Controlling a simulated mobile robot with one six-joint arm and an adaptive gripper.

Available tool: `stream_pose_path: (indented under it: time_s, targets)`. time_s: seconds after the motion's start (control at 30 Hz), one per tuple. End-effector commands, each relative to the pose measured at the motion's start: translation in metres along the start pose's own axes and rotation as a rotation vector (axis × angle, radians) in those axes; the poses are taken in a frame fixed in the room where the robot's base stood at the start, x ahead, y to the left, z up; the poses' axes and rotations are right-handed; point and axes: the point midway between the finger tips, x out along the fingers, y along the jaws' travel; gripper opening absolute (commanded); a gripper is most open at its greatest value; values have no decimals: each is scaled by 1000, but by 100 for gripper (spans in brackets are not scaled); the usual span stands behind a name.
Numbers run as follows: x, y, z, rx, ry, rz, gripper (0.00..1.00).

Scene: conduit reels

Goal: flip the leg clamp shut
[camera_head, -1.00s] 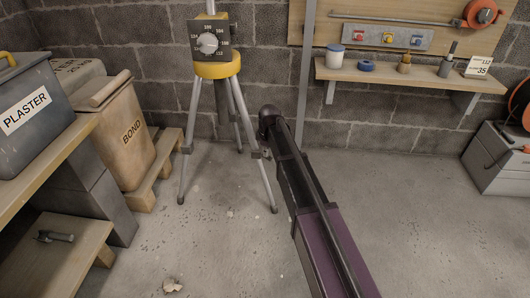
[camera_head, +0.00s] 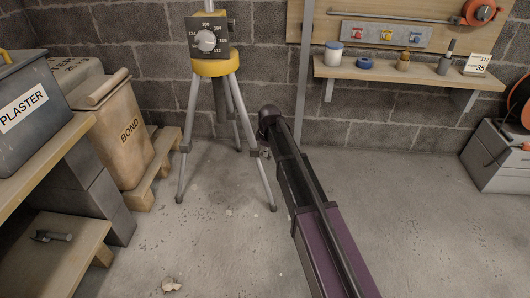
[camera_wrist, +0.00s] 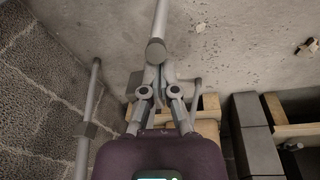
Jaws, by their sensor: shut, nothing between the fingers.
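The tripod with a yellow collar (camera_head: 215,66) stands on the concrete floor, its grey legs spread. A dark leg clamp (camera_head: 256,153) sits partway down its right leg, just beside the far end of my arm. In the wrist view, a grey leg (camera_wrist: 160,20) comes down to a rounded grey part (camera_wrist: 156,52) just ahead of my gripper (camera_wrist: 158,75). My gripper is shut and empty, its fingertips close to that part; I cannot tell if they touch. I cannot tell whether the clamp lever is open.
A dial box (camera_head: 207,38) sits atop the tripod. Left are a bond bag (camera_head: 125,130) on a wooden pallet (camera_head: 160,165) and a plaster bin (camera_head: 30,105). A wall shelf (camera_head: 400,75) holds small items. The floor right of my arm is clear.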

Motion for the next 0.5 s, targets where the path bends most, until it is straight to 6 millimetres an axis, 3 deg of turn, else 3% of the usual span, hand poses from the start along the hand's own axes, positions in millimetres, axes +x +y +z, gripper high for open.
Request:
stream_pose_path:
  time_s: [0.5]
  targets:
    - [18,-4,12,1,-4,0,0]
